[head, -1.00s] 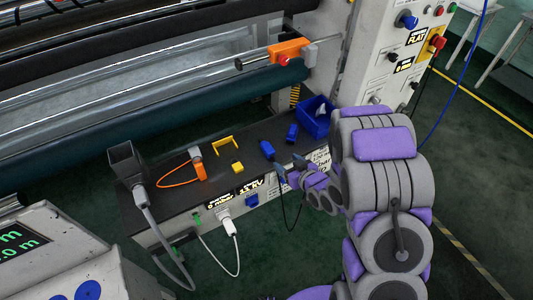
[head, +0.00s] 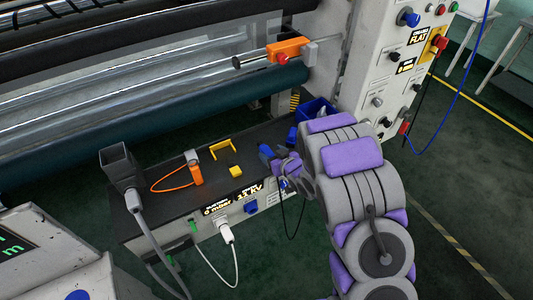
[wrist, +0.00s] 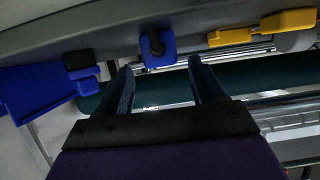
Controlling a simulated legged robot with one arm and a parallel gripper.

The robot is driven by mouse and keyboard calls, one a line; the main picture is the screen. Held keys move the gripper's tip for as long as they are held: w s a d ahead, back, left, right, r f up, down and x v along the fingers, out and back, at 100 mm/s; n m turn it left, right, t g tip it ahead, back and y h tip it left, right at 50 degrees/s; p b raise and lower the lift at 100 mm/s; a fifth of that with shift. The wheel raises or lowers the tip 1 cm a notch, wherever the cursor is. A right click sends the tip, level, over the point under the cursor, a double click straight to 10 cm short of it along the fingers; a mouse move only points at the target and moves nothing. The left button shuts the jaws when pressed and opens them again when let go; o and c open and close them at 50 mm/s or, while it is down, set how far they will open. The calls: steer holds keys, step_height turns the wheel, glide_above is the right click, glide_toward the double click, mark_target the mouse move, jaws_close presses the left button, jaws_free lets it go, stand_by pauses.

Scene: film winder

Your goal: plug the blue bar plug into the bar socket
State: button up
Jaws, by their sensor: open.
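The blue bar plug (head: 265,152) lies on the dark shelf; a black cable hangs in a loop below the shelf's front edge. In the wrist view the plug (wrist: 158,46) shows its black cable end, centred just beyond the fingertips. My gripper (head: 275,161) is beside the plug at the shelf's right part. In the wrist view its two dark blue fingers (wrist: 162,72) are apart with nothing between them. A blue socket-like part (head: 251,206) is on the shelf's front face under the display labels; I cannot tell whether it is the bar socket.
A blue bin (head: 315,112), largely behind my arm, and a small blue block (head: 292,135) are on the right. A yellow bracket (head: 221,150), yellow block (head: 235,172) and orange plug (head: 195,174) lie left. A white plug (head: 226,233) hangs on the front face. The roller (head: 150,115) is behind.

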mark_target(269, 153)
steer(key=x, duration=0.1)
steer(key=b+x, duration=0.1)
steer(key=x, duration=0.2)
steer(key=shift+a+f+b, duration=0.3)
steer(key=shift+f, duration=0.2)
steer(key=shift+w+a, duration=0.2)
steer(key=shift+d, duration=0.1)
steer(key=shift+c, duration=0.3)
steer(key=shift+c, duration=0.7)
steer(key=c, duration=0.9)
